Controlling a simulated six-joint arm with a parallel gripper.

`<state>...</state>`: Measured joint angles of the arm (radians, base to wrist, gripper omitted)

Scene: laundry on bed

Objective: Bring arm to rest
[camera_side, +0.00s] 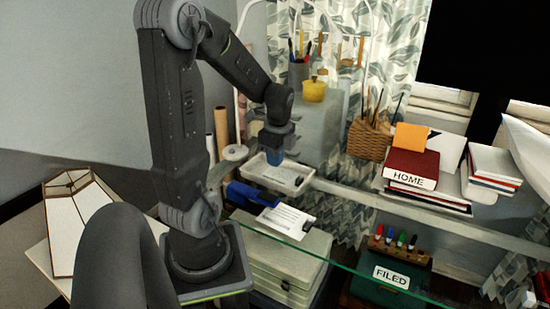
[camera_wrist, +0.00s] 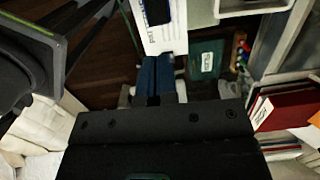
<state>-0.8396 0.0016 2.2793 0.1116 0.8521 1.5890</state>
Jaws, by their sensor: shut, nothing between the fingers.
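My arm stands upright at the left of the side view, bent over at the elbow, with its forearm reaching right and down. My gripper (camera_side: 274,160) points down just above or in front of a pale tray (camera_side: 292,180); whether it touches the tray is unclear. In the wrist view, my gripper's two blue fingers (camera_wrist: 156,74) lie together with nothing visible between them. A white printed paper with a dark clip (camera_side: 287,222) lies below on the glass shelf; a white printed sheet (camera_wrist: 160,38) also shows beyond the fingertips in the wrist view.
A blue object (camera_side: 248,195) sits beside the paper. Books with a "HOME" label (camera_side: 415,178) and a wicker basket (camera_side: 368,140) stand at right on the upper shelf. A green box marked "FILED" (camera_side: 388,280) is lower right. A paneled lampshade (camera_side: 75,225) is left of my base.

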